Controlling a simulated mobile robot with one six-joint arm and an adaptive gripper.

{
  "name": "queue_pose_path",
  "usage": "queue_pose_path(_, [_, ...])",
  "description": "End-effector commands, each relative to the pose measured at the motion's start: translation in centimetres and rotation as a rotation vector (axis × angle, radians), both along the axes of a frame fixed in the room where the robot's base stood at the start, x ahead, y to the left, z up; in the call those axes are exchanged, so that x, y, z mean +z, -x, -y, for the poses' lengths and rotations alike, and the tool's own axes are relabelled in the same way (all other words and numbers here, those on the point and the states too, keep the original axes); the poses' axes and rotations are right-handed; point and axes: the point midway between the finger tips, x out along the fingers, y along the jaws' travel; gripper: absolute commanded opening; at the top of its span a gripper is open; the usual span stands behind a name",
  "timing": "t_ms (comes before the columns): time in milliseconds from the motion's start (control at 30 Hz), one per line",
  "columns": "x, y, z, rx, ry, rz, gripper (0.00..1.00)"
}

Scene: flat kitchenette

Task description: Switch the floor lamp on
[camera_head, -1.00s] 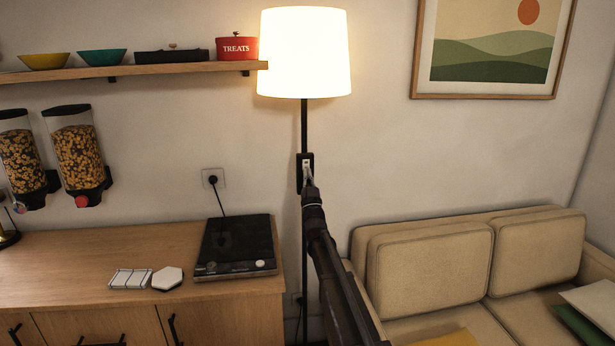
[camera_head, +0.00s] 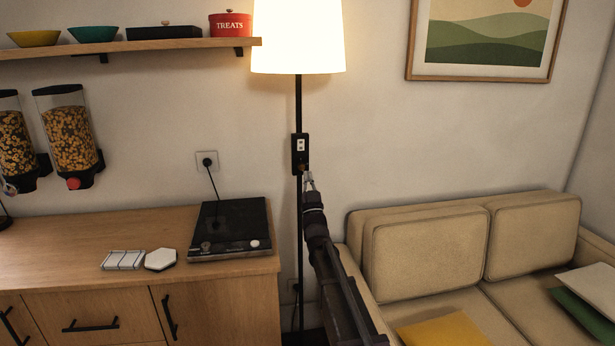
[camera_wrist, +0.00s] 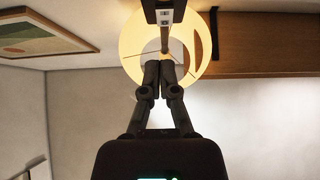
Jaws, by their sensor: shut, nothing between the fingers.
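The floor lamp's shade (camera_head: 298,38) glows warm white at the top of the head view. A small black switch box (camera_head: 295,150) with a pale rocker is fixed on the pole. My gripper (camera_head: 309,181) is shut and empty, with its tips just below the box; I cannot tell whether they touch. In the wrist view, my closed fingertips (camera_wrist: 160,68) point toward the lit shade (camera_wrist: 188,62) seen from below, with the switch box (camera_wrist: 164,13) at the top edge.
A wooden sideboard (camera_head: 90,245) stands left, with a black hob-like appliance (camera_head: 230,228) on it. A shelf (camera_head: 150,46) with bowls and a red treats tin (camera_head: 231,25) reaches close to the shade. A beige sofa (camera_head: 425,255) stands right.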

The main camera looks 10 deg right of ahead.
Motion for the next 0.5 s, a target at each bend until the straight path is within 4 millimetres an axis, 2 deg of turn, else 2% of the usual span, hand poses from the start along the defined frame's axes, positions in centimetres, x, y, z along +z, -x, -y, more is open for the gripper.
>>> queue_pose_path(33, [-0.9, 0.5, 0.0, 0.000, 0.000, 0.000, 0.00])
queue_pose_path(200, [-2.1, 1.5, 0.1, 0.000, 0.000, 0.000, 0.00])
queue_pose_path(500, [-3.2, 2.5, 0.2, -0.001, 0.000, 0.000, 0.00])
